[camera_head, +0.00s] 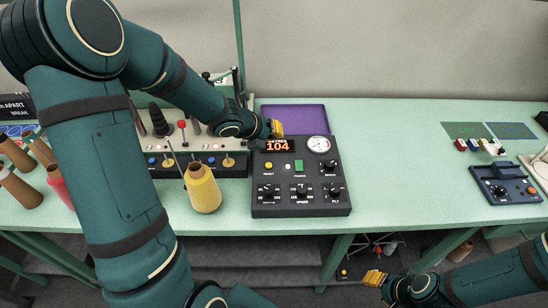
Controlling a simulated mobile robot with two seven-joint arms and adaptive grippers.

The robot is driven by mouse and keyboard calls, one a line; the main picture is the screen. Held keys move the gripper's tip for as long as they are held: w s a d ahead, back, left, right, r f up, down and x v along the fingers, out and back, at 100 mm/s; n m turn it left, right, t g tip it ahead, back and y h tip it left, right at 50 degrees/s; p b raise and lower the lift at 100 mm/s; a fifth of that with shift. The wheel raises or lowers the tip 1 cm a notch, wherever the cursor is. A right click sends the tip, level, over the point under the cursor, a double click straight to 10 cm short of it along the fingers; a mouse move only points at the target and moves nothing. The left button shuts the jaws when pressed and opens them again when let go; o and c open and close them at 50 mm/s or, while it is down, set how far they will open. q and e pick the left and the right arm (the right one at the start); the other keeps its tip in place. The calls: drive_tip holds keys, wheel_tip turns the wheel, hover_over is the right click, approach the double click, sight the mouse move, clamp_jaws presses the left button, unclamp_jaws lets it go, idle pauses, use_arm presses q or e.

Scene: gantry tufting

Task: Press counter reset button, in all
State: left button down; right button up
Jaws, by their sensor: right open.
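A dark control box (261,210) stands on the green table. Its counter display (277,146) reads 104 in orange. The yellow reset button (268,166), labelled RESET, is below the display on the left. My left gripper (277,128) is at the box's back edge, just above and behind the display, apart from the button. Its yellow fingertips are small, and I cannot tell if they are open or shut. My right gripper (374,278) is open, low in front of the table's front edge, well away from the box.
The box also carries a green power switch (299,166), a dial gauge (319,144) and several black knobs. A yellow thread cone (202,189) stands close to its left. A purple tray (300,118) lies behind.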

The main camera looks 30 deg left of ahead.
use_arm(q)
drive_tip(key=shift+s, duration=0.2)
drive_tip(key=b, duration=0.7)
hover_over(272, 167)
drive_tip(key=f, duration=0.7)
drive_tip(key=shift+w+a+f, duration=0.1)
drive_tip(key=shift+w+f, duration=0.15)
drive_tip(key=shift+f, duration=0.1)
drive_tip(key=shift+f+b, duration=0.6)
drive_tip(key=shift+b, duration=0.05)
drive_tip(key=shift+f, duration=0.1)
drive_tip(key=shift+f+b, duration=0.3)
drive_tip(key=shift+b, duration=0.2)
